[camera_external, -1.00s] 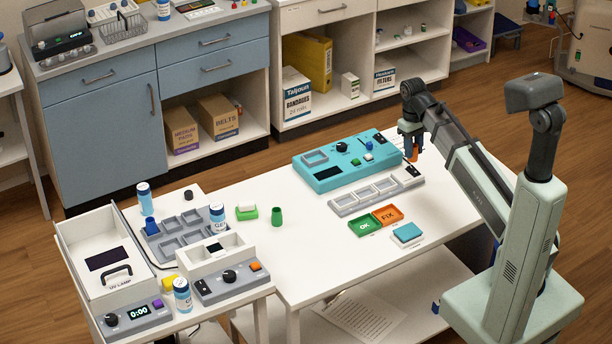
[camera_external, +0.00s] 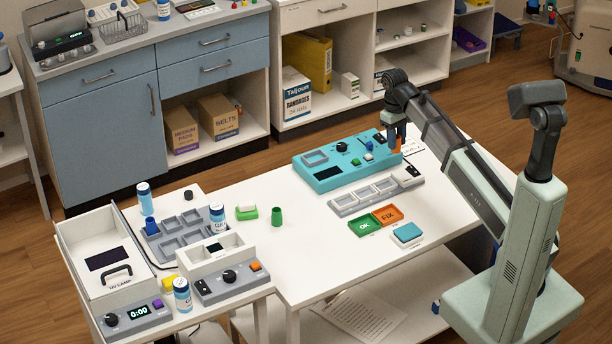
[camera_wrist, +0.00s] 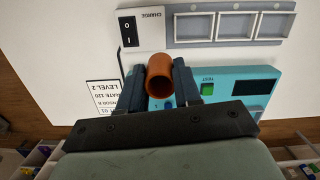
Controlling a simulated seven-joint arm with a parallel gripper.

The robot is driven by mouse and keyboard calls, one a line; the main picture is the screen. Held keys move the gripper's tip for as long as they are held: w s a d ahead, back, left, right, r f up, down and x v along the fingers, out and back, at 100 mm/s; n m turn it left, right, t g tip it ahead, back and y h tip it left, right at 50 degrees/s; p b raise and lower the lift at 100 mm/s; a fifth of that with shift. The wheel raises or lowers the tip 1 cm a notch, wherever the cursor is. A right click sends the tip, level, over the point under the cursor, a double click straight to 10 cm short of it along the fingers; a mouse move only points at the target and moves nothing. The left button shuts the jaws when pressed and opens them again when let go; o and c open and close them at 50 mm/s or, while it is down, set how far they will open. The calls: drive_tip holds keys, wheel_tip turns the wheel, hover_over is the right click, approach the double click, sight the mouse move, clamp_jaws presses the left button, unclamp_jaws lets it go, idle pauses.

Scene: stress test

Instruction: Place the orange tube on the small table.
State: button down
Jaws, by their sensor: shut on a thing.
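My gripper (camera_external: 395,139) is shut on the orange tube (camera_external: 396,148), near the right end of the teal device on the larger white table. In the wrist view the orange tube (camera_wrist: 159,72) sits between the two dark fingers (camera_wrist: 160,84), its open end facing the camera. I cannot tell for sure how far its lower end is above the surface. The smaller white table (camera_external: 168,202) stands at the left, joined to the larger one, and carries several items.
The teal device (camera_external: 325,178), a grey slotted charger (camera_external: 345,206), OK and FIX trays (camera_external: 364,226) and a green cup (camera_external: 277,217) stand on the larger table (camera_external: 310,262). On the smaller table are a lamp box (camera_external: 85,278), a grey rack (camera_external: 163,247) and bottles (camera_external: 146,200).

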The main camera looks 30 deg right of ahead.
drive_tip(key=w+a+r+n, duration=0.15)
drive_tip(key=w+a, duration=0.25)
drive_tip(key=a, duration=0.6)
drive_tip(key=w+a+n, duration=0.2)
drive_tip(key=w+a, duration=0.2)
drive_tip(key=a, duration=0.7)
drive_tip(key=w+a+r+n, duration=0.15)
drive_tip(key=w+a, duration=0.25)
drive_tip(key=a, duration=0.6)
drive_tip(key=s+a+r+n+h, duration=0.1)
drive_tip(key=s+a+n, duration=0.2)
drive_tip(key=a, duration=1.5)
drive_tip(key=s+a+n, duration=0.2)
drive_tip(key=s+a, duration=0.1)
drive_tip(key=a, duration=1.5)
drive_tip(key=shift+t, duration=0.3)
drive_tip(key=shift+w+a+f, duration=0.1)
drive_tip(key=shift+f, duration=1.55)
drive_tip(key=shift+w+a+f, duration=0.1)
drive_tip(key=shift+f, duration=1.5)
drive_tip(key=shift+f, duration=0.35)
drive_tip(key=c, duration=0.8)
unclamp_jaws()
drive_tip(key=shift+c, duration=0.2)
drive_tip(key=shift+o, duration=0.7)
drive_tip(key=shift+w+d, duration=0.1)
